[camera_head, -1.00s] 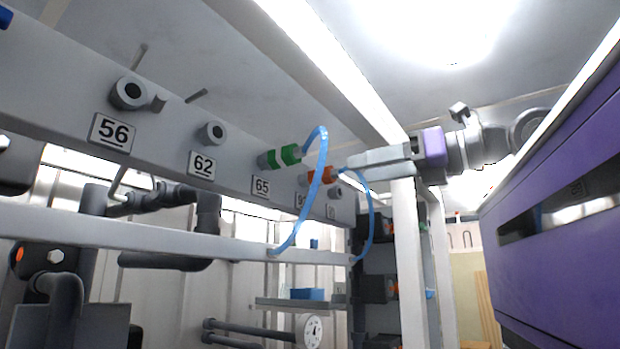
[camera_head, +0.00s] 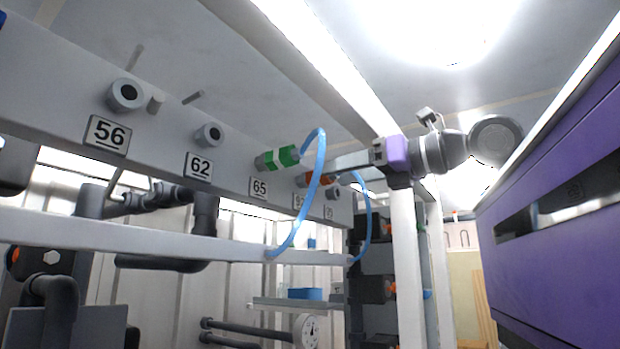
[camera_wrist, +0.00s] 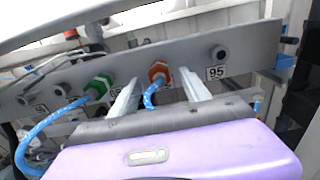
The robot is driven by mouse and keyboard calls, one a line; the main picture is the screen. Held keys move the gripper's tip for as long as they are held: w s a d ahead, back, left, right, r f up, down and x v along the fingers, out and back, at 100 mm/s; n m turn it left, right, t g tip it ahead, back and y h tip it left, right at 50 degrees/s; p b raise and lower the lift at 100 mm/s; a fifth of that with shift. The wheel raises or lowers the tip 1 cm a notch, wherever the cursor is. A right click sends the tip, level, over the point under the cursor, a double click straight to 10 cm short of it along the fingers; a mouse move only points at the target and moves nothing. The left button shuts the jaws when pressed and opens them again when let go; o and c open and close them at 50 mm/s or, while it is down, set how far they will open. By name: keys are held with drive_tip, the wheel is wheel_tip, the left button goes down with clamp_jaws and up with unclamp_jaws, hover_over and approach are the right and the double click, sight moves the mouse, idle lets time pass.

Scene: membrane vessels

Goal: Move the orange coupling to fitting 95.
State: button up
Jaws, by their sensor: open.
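The orange coupling (camera_wrist: 160,72) sits on a fitting of the grey panel, with a blue hose hanging from it. It also shows in the head view (camera_head: 316,179), partly hidden by my fingers and a hose. My gripper (camera_wrist: 159,78) is open, one finger on either side of the orange coupling and its hose; whether the fingers touch it I cannot tell. In the head view my gripper (camera_head: 335,166) reaches in from the right. Fitting 95 (camera_wrist: 220,53) is bare, just right of the orange coupling, above its label (camera_wrist: 216,73).
A green coupling (camera_wrist: 99,86) with its own blue hose sits left of the orange one; its hose (camera_head: 318,185) arches in front of the panel. Bare fittings 56 (camera_head: 126,95) and 62 (camera_head: 209,135) lie farther left. A purple cabinet (camera_head: 560,220) stands at right.

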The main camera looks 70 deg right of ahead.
drive_tip(key=shift+b+x, duration=0.3)
drive_tip(key=shift+x, duration=1.7)
drive_tip(key=shift+b, duration=0.4)
clamp_jaws()
drive_tip(key=shift+s, duration=0.1)
drive_tip(key=shift+b+v, duration=0.4)
drive_tip(key=shift+v, duration=2.55)
